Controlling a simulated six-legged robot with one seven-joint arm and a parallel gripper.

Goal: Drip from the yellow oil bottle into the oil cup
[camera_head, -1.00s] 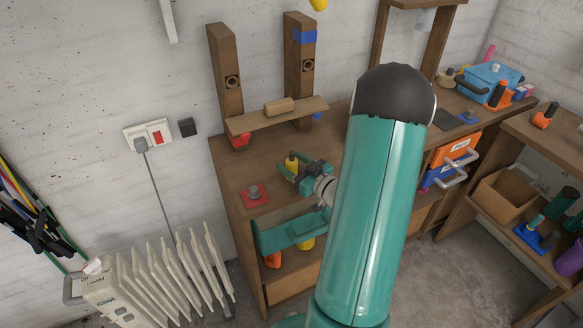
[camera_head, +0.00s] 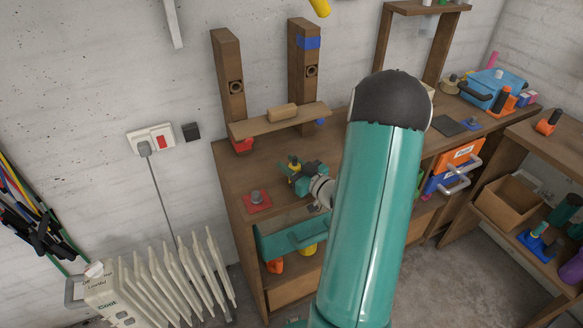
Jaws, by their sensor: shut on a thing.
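My green gripper (camera_head: 294,173) is shut on the small yellow oil bottle (camera_head: 295,166) above the wooden bench's left part. Only the bottle's upper part shows, with a dark top; the jaws hide the rest. It looks roughly upright, but its exact tilt is too small to tell. A small grey cup-like piece (camera_head: 257,196), likely the oil cup, stands on a red square plate (camera_head: 249,206) at the bench's front left. The gripper and bottle are to its right and apart from it. I cannot see into the cup.
A wooden ledge (camera_head: 252,128) with a block stands behind the gripper between two posts. My arm hides the bench's middle. A white radiator (camera_head: 165,290) stands at the lower left.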

